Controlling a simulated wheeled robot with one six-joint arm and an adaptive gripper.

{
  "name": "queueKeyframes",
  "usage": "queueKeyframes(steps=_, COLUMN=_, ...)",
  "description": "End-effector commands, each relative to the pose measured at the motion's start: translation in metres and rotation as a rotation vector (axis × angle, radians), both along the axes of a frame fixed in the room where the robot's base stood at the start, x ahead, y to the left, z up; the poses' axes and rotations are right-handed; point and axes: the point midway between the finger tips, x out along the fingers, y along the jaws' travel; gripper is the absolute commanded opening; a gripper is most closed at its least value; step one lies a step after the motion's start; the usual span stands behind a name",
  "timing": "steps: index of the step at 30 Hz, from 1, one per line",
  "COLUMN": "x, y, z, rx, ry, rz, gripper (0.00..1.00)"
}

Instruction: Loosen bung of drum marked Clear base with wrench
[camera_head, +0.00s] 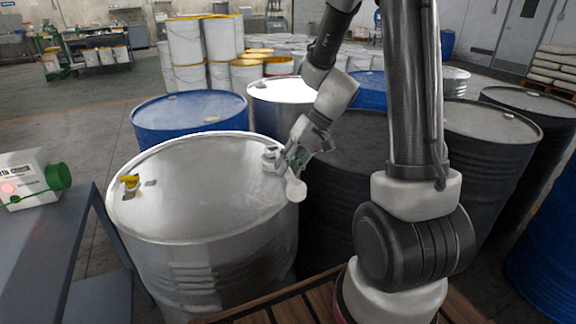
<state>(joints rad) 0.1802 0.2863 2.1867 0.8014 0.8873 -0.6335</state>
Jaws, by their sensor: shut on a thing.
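A bare silver steel drum (205,180) stands upright in front of me. No marking reading Clear base is legible on it. A yellow-topped fitting (130,182) sits on its lid at the left, beside small grey marks. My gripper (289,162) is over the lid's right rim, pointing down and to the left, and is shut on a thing. A small grey piece, seemingly part of the wrench (271,156), shows at the fingers over the lid's edge. The fingers hide much of it, and any bung under it cannot be made out. A pale rounded end (296,191) hangs below the fingers.
Dark drums (494,122) stand close on the right, and a blue drum (190,112) stands behind the silver one. A grey table (45,250) at the left holds a white box (27,176) with a green cap. A wooden pallet edge (283,306) lies in front.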

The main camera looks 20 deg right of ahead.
Motion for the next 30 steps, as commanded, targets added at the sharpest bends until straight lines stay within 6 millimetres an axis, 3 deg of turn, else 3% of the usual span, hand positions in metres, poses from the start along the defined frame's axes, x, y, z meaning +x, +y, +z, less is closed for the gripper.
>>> queueKeyframes(steps=20, x=0.0, y=0.0, z=-0.015, rx=0.0, ry=0.0, rz=0.0, gripper=0.0)
queueKeyframes(steps=30, x=0.0, y=-0.02, z=-0.015, rx=-0.001, ry=0.0, rz=0.128, gripper=0.0)
